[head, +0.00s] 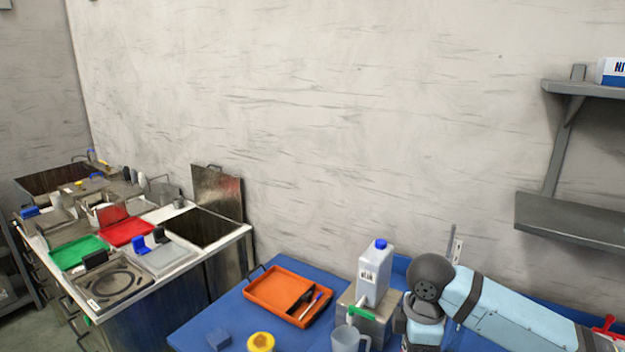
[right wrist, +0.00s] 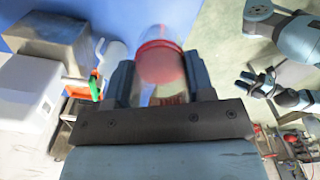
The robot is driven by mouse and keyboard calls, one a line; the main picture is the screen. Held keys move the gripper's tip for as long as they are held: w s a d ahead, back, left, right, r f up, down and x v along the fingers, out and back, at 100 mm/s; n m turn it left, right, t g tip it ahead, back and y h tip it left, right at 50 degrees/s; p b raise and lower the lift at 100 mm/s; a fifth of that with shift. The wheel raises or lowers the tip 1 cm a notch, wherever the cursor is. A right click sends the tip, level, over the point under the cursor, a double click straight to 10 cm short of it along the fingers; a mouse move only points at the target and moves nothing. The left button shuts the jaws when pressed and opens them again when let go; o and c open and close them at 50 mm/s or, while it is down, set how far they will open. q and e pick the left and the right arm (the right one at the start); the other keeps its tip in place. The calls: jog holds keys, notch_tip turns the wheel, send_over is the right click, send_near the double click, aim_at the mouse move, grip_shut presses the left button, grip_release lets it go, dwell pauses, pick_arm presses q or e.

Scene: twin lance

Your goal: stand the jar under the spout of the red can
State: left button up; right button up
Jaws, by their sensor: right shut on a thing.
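The jar (right wrist: 163,62) is clear, with a red and white round end, and sits between the fingers of my right gripper (right wrist: 160,85) in the right wrist view. My right gripper is shut on it. In the head view my right arm reaches in from the right and its gripper and the jar are not visible. A red tap-like piece (head: 607,330) shows at the right edge of the head view; I cannot make out a red can around it. My left gripper (right wrist: 250,84) is in the right wrist view, apart from the jar, its dark fingers seemingly open and empty.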

jog(key=s+d+m+p, duration=0.3)
jog(key=s+d+m, duration=0.2)
jog(key=m, duration=1.1)
jog(key=shift+s+r, duration=0.3)
jog(key=shift+s, duration=0.2)
jog(key=shift+s+f, duration=0.1)
jog(key=shift+f, duration=0.05)
